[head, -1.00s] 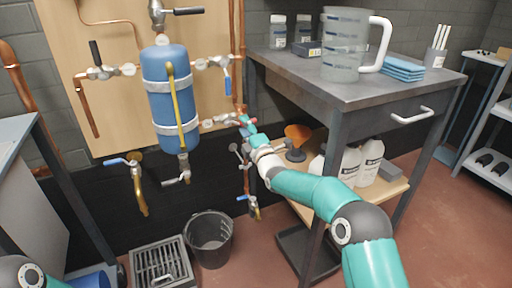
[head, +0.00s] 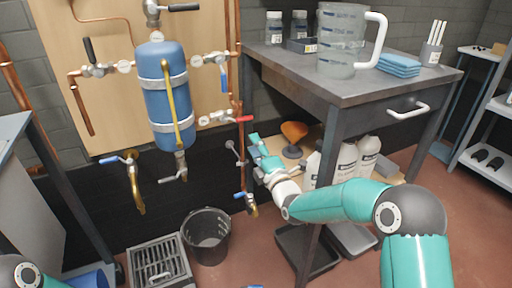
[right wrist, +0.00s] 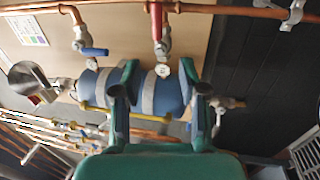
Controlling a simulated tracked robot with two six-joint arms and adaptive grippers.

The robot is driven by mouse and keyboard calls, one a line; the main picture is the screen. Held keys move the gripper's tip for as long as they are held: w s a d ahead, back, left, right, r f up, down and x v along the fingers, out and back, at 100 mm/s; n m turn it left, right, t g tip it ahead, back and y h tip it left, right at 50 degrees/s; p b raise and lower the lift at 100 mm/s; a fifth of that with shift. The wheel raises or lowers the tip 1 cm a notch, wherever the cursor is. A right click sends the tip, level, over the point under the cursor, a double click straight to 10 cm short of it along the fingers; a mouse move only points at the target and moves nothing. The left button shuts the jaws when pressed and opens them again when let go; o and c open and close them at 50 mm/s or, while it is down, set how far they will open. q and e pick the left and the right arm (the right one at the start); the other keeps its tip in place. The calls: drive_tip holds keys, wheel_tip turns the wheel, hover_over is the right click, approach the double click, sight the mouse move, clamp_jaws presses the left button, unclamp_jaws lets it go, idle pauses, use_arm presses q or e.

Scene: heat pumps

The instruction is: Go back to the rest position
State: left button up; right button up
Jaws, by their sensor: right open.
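My right gripper (head: 256,150) is open and empty in front of the dark wall, between the copper pipe and the table. In the right wrist view its two teal fingers (right wrist: 163,95) stand apart, with the blue tank (right wrist: 150,92) beyond them and nothing between them. In the head view the blue tank (head: 157,100) with grey bands hangs on the wooden board. A valve with a red handle (head: 240,119) sits on the pipe just above and left of my right gripper. Of my left arm only a teal piece shows at the bottom left corner. My left gripper is out of view.
A grey table (head: 350,90) with a measuring jug (head: 340,45) stands close to my right arm. White bottles (head: 347,160) and an orange funnel (head: 294,132) are below it. A black bucket (head: 207,238) and a floor grate (head: 158,262) lie on the floor.

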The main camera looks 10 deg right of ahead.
drive_tip(key=s+f+m+g+h, duration=0.1)
drive_tip(key=s+f+m+g, duration=0.4)
drive_tip(key=f, duration=0.7)
drive_tip(key=s+f+m+g+h, duration=0.1)
drive_tip(key=s+f+m+g, duration=0.45)
drive_tip(key=f, duration=0.75)
drive_tip(key=s+f+m+g+p, duration=0.1)
drive_tip(key=s+f+m+g, duration=0.25)
drive_tip(key=s, duration=0.65)
drive_tip(key=s+a+f+m+g, duration=0.15)
drive_tip(key=s+f+m, duration=0.35)
drive_tip(key=s, duration=0.6)
drive_tip(key=s+d+f+m+g+p, duration=0.1)
drive_tip(key=s+f+m+g, duration=0.25)
drive_tip(key=s, duration=0.65)
wheel_tip(320, 180, up, 37)
drive_tip(key=p, duration=3.7)
drive_tip(key=shift+s+a+r+m+y+p, duration=0.2)
drive_tip(key=shift+s+m+y+p, duration=0.1)
drive_tip(key=shift+m+y, duration=0.1)
drive_tip(key=shift+f, duration=0.1)
